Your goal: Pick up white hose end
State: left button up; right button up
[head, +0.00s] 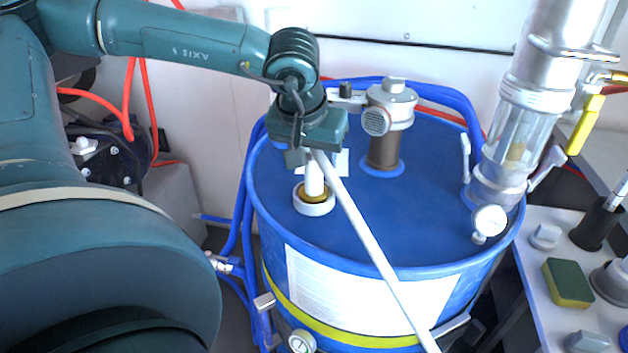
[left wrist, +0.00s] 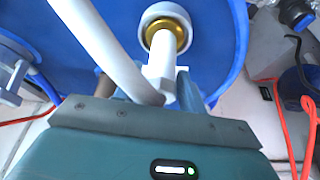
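The white hose end (head: 314,176) stands upright at the white ring with a brass inside (head: 314,207) on top of the blue drum (head: 440,215). The hose (head: 372,250) bends at its top and slopes down to the right over the drum's front. My left gripper (head: 316,160) is at the top of the hose end, pointing down. The left wrist view shows the hose end (left wrist: 161,52) running from the gripper to the brass-lined ring (left wrist: 147,18). The fingers are largely hidden by the hose and the hand, so their grip cannot be told. My right gripper is not in view.
A brown-and-grey fitting (head: 384,148) stands behind the gripper on the drum. A clear-walled cylinder (head: 517,140) with a gauge (head: 490,221) rises at right. A side table holds a green-yellow sponge (head: 568,283). Blue hoses (head: 246,215) run along the drum's left side.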

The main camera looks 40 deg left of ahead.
pick_arm(q)
grip_shut()
dwell(0.4)
